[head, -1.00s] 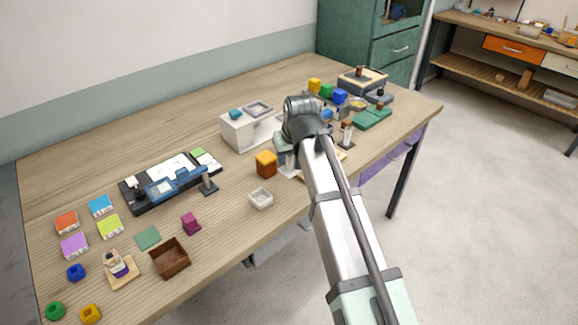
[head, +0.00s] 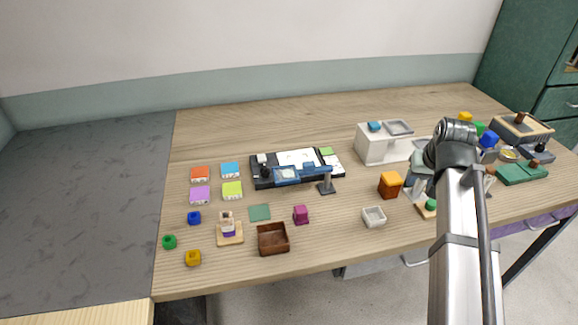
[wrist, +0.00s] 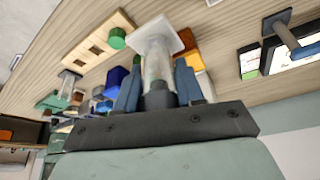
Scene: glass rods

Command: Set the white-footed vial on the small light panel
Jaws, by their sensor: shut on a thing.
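The white-footed vial (wrist: 157,68) is between the two blue fingers of my gripper (wrist: 157,88) in the wrist view. It has a clear body, a dark top near the fingers and a square white foot (wrist: 160,36) pointing away from my wrist. In the head view my gripper (head: 419,180) is over the right part of the table, mostly behind my arm. A bright white panel (head: 297,157) lies on the black base left of centre, partly behind a blue bar; it looks like the light panel. Part of it also shows in the wrist view (wrist: 290,57).
An orange block (head: 390,185) and a white tray (head: 374,217) are left of my gripper. A wooden holder with a green cap (head: 431,204) is close beside it. A white box (head: 378,148) stands behind. A dark stand (head: 327,184) rises before the panel.

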